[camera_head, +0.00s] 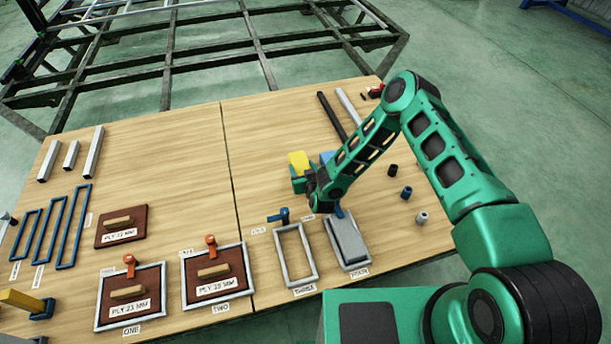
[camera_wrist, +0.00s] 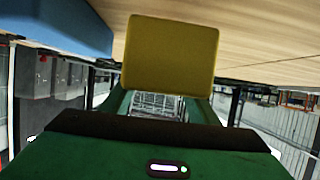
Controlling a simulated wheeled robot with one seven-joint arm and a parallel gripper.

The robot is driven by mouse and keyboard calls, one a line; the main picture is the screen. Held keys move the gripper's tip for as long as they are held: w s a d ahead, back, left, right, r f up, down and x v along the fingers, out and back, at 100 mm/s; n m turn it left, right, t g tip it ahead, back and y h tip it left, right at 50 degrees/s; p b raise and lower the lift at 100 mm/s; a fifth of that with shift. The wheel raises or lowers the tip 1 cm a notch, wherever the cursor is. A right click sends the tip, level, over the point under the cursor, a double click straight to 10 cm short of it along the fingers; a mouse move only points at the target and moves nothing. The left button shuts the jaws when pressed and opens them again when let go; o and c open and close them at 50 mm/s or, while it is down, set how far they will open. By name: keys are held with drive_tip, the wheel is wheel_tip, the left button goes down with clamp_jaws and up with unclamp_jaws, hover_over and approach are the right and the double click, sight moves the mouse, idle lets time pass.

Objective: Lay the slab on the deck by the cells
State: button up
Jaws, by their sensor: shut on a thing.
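A dark brown slab (camera_head: 121,228) with a wooden grip and a white PLY label lies on the deck (camera_head: 180,150), outside the frames. Similar slabs lie in the frames of cell ONE (camera_head: 99,325) and cell TWO (camera_head: 246,299). Cell THREE (camera_head: 316,268) is an empty grey frame. The frame to its right, its label hard to read, holds a grey slab (camera_head: 348,243). My gripper (camera_head: 303,174) is over the deck above cell THREE in the picture, shut on a yellow block (camera_head: 298,159). The yellow block fills the middle of the wrist view (camera_wrist: 170,55).
A blue block (camera_head: 327,157) is close beside my gripper. Orange clamps (camera_head: 130,264) stand at cells ONE and TWO, and a blue clamp (camera_head: 279,215) at THREE. Blue frames (camera_head: 73,228) and grey bars (camera_head: 94,153) lie at left. The deck's upper middle is clear.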

drive_tip(key=shift+f, duration=2)
drive_tip(key=o, duration=1.1)
drive_tip(key=shift+c, duration=0.2)
drive_tip(key=shift+s, duration=0.1)
